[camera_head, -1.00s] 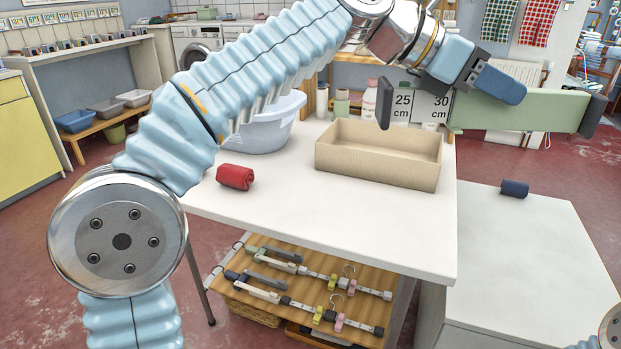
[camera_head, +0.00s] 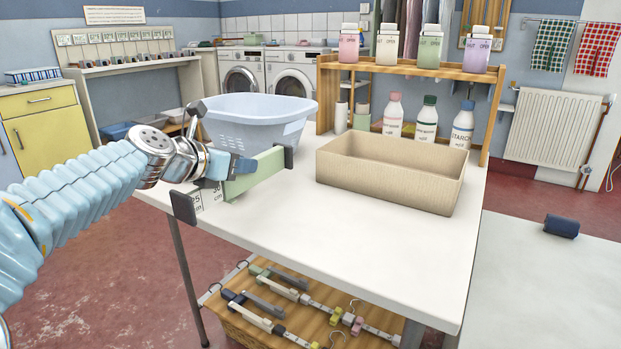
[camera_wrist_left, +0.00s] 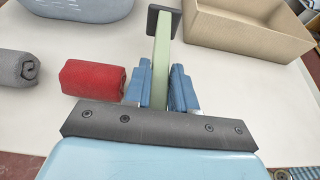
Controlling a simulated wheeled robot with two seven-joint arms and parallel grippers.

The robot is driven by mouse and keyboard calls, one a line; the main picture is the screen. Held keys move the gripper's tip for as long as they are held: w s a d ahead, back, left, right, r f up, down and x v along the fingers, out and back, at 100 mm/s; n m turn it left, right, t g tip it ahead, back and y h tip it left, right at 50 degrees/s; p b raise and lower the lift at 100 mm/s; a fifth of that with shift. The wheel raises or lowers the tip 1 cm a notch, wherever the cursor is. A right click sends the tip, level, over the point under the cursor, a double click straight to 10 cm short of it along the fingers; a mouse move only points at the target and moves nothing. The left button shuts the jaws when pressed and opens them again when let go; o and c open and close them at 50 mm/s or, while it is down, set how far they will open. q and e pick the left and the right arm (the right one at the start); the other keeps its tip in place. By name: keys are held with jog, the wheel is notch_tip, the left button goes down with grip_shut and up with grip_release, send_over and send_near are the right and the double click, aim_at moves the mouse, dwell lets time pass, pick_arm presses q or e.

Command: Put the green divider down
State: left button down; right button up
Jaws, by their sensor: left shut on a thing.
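The green divider (camera_head: 258,176) is a long pale green board with dark end caps and a white panel marked in cm at its near end. My left gripper (camera_head: 240,166) is shut on it near the left edge of the white table (camera_head: 330,237). In the left wrist view the divider (camera_wrist_left: 161,58) stands on edge between the blue fingers of my left gripper (camera_wrist_left: 161,88). Whether its lower edge touches the table I cannot tell. My right gripper is not in view.
An open beige box (camera_head: 385,190) stands right of the divider. A light blue basket (camera_head: 257,122) stands behind it. In the left wrist view a red roll (camera_wrist_left: 92,79) and a grey roll (camera_wrist_left: 17,69) lie left of the gripper. The table's front middle is clear.

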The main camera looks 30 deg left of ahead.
pick_arm(q)
jog(key=w, duration=0.6)
jog(key=w+p, duration=0.1)
jog(key=w, duration=0.4)
jog(key=w+p, duration=0.1)
jog(key=w, duration=0.5)
jog(key=shift+w+d+f, duration=0.25)
jog(key=shift+w+d, duration=0.1)
jog(key=shift+d, duration=0.05)
jog(key=shift+f+b, duration=0.7)
jog(key=shift+f, duration=0.95)
jog(key=shift+f, duration=0.15)
jog(key=c, duration=0.9)
grip_release()
